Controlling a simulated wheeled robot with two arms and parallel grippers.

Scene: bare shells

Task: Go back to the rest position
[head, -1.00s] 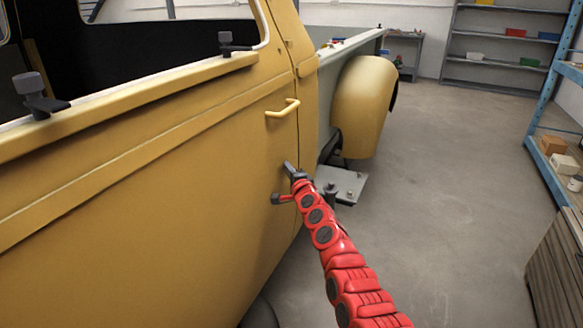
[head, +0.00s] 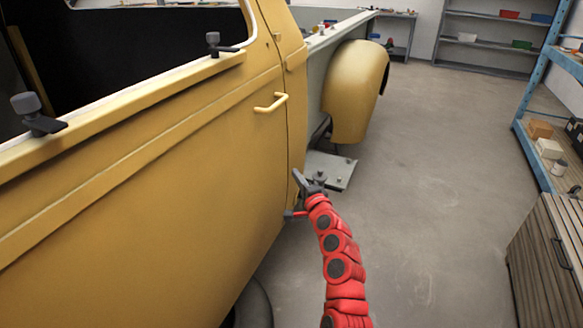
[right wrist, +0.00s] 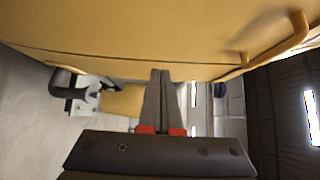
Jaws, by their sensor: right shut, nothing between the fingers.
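My right gripper (head: 298,197) is at the end of the red arm, low beside the rear edge of the yellow vehicle door (head: 150,180) in the head view. In the right wrist view the dark fingers (right wrist: 157,100) of the right gripper are together with nothing between them. The yellow door panel (right wrist: 130,35) fills the top of that view, close to the fingertips; I cannot tell whether they touch. My left gripper is not in view.
A door handle (head: 270,103) sticks out above the right gripper. Clamps (head: 36,115) sit on the window sill. A grey plate (head: 332,168) juts out behind the gripper, below the yellow fender (head: 355,92). A wooden cabinet (head: 548,260) stands at right. The floor (head: 430,190) between is clear.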

